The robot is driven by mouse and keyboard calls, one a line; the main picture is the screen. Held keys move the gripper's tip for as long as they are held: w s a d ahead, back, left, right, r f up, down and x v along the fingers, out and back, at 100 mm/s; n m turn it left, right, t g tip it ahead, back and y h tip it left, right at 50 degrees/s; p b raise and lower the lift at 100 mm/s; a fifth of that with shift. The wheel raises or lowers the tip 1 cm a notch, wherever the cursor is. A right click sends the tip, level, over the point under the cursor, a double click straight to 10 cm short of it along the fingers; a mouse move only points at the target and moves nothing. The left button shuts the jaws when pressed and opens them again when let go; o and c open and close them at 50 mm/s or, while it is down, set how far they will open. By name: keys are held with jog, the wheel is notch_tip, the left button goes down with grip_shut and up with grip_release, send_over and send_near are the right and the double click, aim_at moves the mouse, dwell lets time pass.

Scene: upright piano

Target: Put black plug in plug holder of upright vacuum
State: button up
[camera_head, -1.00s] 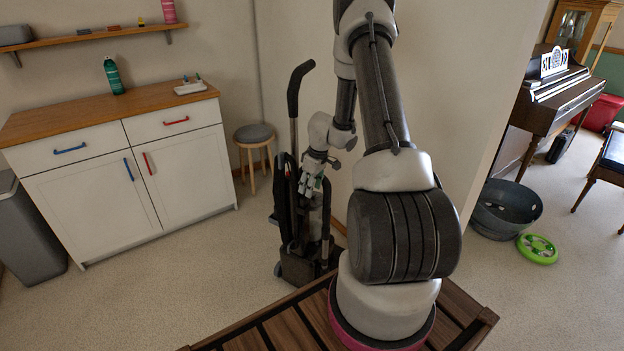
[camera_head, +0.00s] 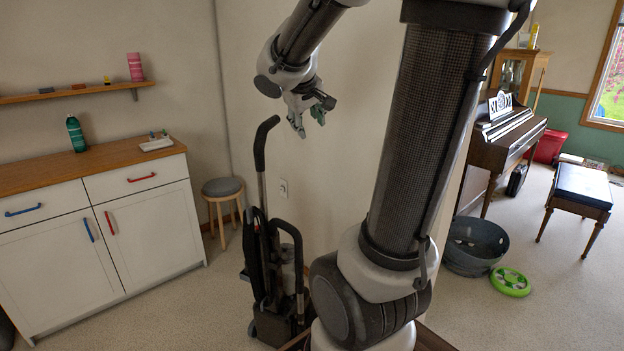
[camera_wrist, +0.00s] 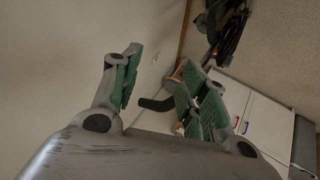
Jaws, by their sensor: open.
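The upright vacuum (camera_head: 272,300) stands on the floor by the wall, dark, with a tall curved handle (camera_head: 262,145). It also shows at the top of the wrist view (camera_wrist: 226,25), with its handle (camera_wrist: 157,104) behind my fingers. My gripper (camera_head: 311,118) is above and to the right of the handle top, pointing down, apart from it. In the wrist view my gripper (camera_wrist: 165,78) has its green-padded fingers spread, with nothing between them. I cannot make out the black plug or the plug holder in either view.
A white wall outlet (camera_head: 283,188) is right of the vacuum. A stool (camera_head: 222,188) and white cabinet (camera_head: 105,235) stand to the left. A grey tub (camera_head: 474,255) and green disc (camera_head: 510,282) lie at the right, near the piano (camera_head: 505,145).

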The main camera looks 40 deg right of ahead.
jog(key=s+a+f+y, duration=0.2)
jog(key=s+a+y, duration=0.1)
jog(key=s+a, duration=0.4)
jog(key=s+a+f+g+y, duration=0.1)
jog(key=s+a+f+y, duration=0.1)
jog(key=s+a, duration=0.5)
jog(key=s+f, duration=0.1)
jog(key=s, duration=0.4)
jog(key=shift+f+n+y, duration=0.15)
jog(key=shift+n+y, duration=0.25)
jog(key=shift+a, duration=0.1)
